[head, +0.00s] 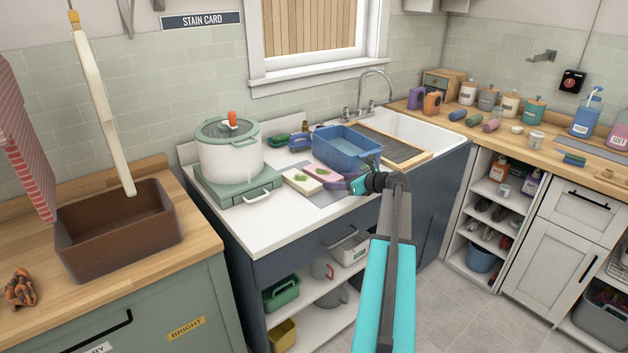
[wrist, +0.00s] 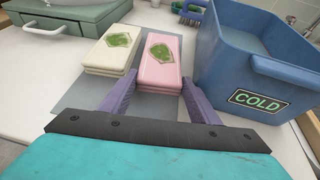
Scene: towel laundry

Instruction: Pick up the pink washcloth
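The pink washcloth (wrist: 161,60) lies folded on a grey mat (wrist: 73,98), with a green stain patch on top. In the wrist view my gripper (wrist: 159,79) is open, its purple fingers at the left and right of the cloth's near end. I cannot tell whether they touch it. In the head view the pink washcloth (head: 321,172) is partly hidden behind my gripper (head: 338,181).
A folded cream cloth (wrist: 110,48) with a similar green patch lies close at left. A blue tub (wrist: 235,75) labelled COLD stands close at right. A white pot (head: 230,158) stands farther left on the counter. Bare white counter (head: 265,220) shows in front.

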